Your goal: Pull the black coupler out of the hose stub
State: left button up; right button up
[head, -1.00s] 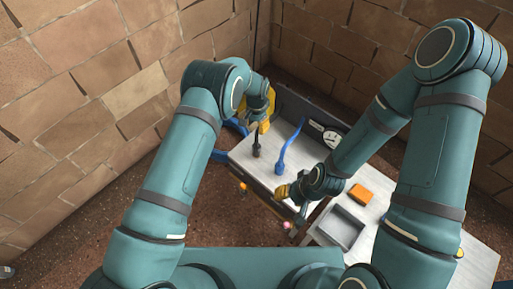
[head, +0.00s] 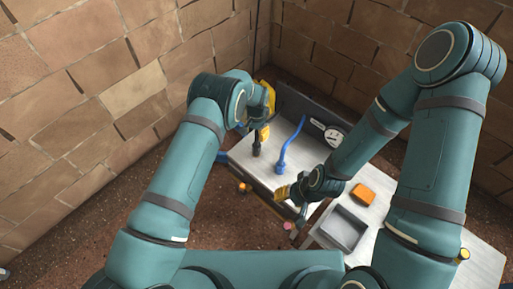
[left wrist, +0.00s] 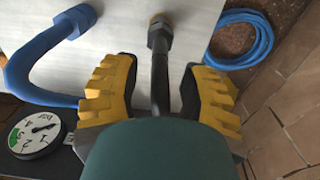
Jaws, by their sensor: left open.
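The black coupler (head: 256,147) stands on the pale bench, left of the curved blue hose (head: 290,146). In the left wrist view the black coupler (left wrist: 160,70) is a slim dark tube with a hex collar and a brass-coloured end at the top. My left gripper (head: 262,131) is over it; in the wrist view its yellow-padded fingers (left wrist: 160,85) are open on both sides of the tube, with gaps visible. The lower part of the tube is hidden by my gripper body. I cannot make out where the coupler joins the hose stub. My right gripper (head: 287,192) is at the bench's front edge; its jaw gap is unclear.
A white dial gauge (head: 333,136) is by the dark back panel (head: 310,108). The blue hose (left wrist: 35,75) curves close left of my left fingers. A blue coil (left wrist: 240,40) lies off the bench. A grey tray (head: 343,228) and orange block (head: 362,194) are at right.

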aim_at(256, 137)
pick_arm(q)
jog(key=shift+f, duration=0.1)
jog(key=shift+f+b, duration=0.95)
jog(key=shift+b, duration=0.15)
jog(key=shift+f, duration=1)
grip_shut()
